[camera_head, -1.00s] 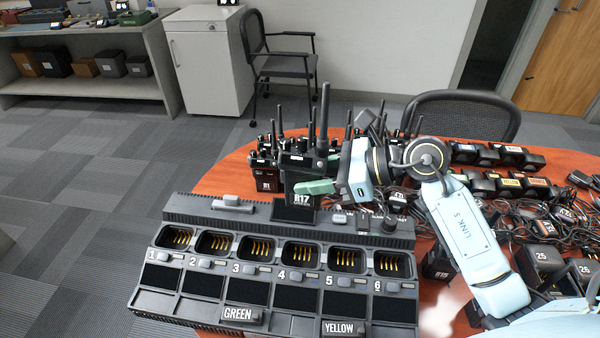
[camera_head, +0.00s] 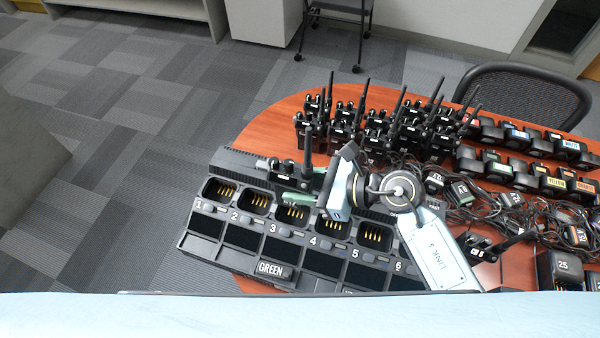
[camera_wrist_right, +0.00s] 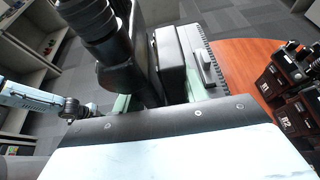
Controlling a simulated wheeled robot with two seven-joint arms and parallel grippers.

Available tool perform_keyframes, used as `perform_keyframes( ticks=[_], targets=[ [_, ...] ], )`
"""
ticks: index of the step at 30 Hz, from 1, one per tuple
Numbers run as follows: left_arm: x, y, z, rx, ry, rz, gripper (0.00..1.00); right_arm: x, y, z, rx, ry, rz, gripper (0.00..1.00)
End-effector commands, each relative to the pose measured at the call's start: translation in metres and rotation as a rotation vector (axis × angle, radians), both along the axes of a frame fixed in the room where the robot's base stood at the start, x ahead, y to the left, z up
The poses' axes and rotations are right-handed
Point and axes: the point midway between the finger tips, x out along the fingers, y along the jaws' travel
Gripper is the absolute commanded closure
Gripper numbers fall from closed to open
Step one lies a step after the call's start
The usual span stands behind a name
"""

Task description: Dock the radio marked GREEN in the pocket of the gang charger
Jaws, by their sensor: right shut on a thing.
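The gang charger (camera_head: 240,162) lies on the table's front left, with numbered pockets in a row showing gold contacts. The visible pockets are empty; my right arm partly covers the right end. A GREEN label block (camera_head: 272,270) is on its front edge below pocket 3. My right gripper (camera_head: 307,188), with green fingers, is shut on a black radio (camera_head: 290,168), antenna up, above the charger's back edge behind pockets 3 and 4. The radio's lower part is hidden. In the right wrist view the radio (camera_wrist_right: 122,75) is close up between the fingers.
Several upright radios (camera_head: 345,125) stand behind the charger. Battery packs (camera_head: 520,140) and tangled cables (camera_head: 480,200) cover the table's right side. A black chair (camera_head: 525,90) stands behind the table. Grey floor lies to the left.

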Motion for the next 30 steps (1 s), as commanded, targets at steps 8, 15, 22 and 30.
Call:
perform_keyframes(
  ticks=[8, 15, 22, 30],
  targets=[
    [0.010, 0.000, 0.002, 0.000, -0.015, 0.000, 0.64, -0.002, 0.005, -0.001, 0.000, -0.003, 0.007, 0.93],
    [0.012, 0.003, 0.004, 0.002, -0.020, -0.001, 0.64, -0.002, 0.004, 0.000, 0.000, -0.004, 0.007, 0.93],
    [0.012, 0.005, -0.009, 0.005, -0.020, 0.000, 0.64, -0.002, 0.004, -0.015, 0.000, -0.004, 0.007, 0.93],
    [0.010, 0.005, -0.031, 0.006, -0.017, 0.001, 0.64, -0.002, 0.004, -0.041, 0.000, -0.003, 0.007, 0.93]
  ],
)
